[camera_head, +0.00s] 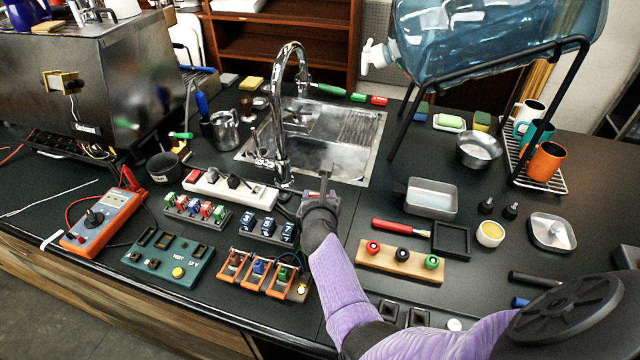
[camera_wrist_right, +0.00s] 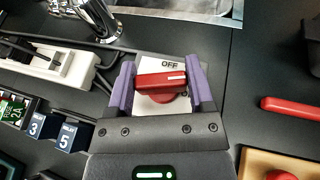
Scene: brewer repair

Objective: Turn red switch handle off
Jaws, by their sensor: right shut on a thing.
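The red switch handle (camera_wrist_right: 161,80) sits on a pale plate (camera_wrist_right: 168,107) marked OFF, in the right wrist view. The handle lies crosswise, nearly level in that view, and a white line on it points right. The OFF mark is just above it. My right gripper (camera_wrist_right: 158,88) has its two purple fingers at the handle's two ends, shut on it. In the head view my right gripper (camera_head: 321,196) is in front of the sink and mostly hides the switch. My left gripper is not in view.
A chrome faucet (camera_head: 284,110) and sink (camera_head: 345,150) stand just behind. A white power strip (camera_head: 230,190) and a numbered block row (camera_head: 266,227) are to the left. A wooden board with knobs (camera_head: 400,261) and a red-handled tool (camera_head: 400,227) are to the right.

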